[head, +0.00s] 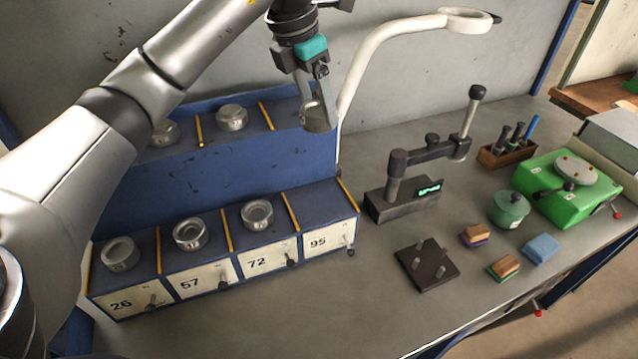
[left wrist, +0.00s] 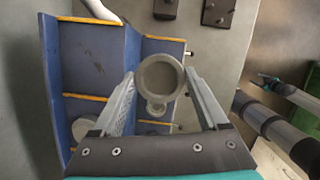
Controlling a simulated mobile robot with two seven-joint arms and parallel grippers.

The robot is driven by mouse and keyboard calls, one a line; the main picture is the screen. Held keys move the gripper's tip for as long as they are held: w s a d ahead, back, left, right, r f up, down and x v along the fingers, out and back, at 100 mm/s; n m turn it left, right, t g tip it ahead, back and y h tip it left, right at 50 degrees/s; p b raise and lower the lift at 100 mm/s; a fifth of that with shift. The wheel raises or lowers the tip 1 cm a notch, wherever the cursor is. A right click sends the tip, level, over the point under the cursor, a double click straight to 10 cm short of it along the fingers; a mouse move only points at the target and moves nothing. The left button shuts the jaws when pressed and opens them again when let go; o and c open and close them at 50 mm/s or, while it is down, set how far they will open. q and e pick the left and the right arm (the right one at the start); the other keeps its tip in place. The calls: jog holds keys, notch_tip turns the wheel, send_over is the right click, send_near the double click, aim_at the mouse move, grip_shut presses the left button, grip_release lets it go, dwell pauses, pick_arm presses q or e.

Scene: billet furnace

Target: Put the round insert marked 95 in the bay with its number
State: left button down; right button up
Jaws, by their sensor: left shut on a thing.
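My left gripper (head: 315,103) is shut on a round metal insert (head: 315,118), held in the air above the right end of the blue rack's upper shelf. In the left wrist view the insert (left wrist: 160,78) sits between the fingertips as a grey ring; no number is readable on it. The bay marked 95 (head: 326,241) is at the right end of the lower row, and its top is empty. Bays 26 (head: 121,303), 57 (head: 190,283) and 72 (head: 257,262) each carry a round insert on top. My right gripper is not in view.
Two more inserts (head: 232,117) stand on the upper shelf. Yellow dividers (head: 291,212) separate the bays. A white curved lamp arm (head: 365,58) rises close to the gripper. A measuring stand (head: 395,203) and a dark pegged plate (head: 426,265) stand right of the rack.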

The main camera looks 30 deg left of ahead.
pick_arm(q)
jog(key=shift+w+f, duration=0.15)
jog(key=shift+f, duration=0.15)
notch_tip(320, 180, down, 19)
jog(key=shift+f, duration=0.1)
dwell(0.4)
grip_release()
jog(key=shift+s+f, duration=0.15)
jog(key=shift+s, duration=0.05)
jog(key=v, duration=1.2)
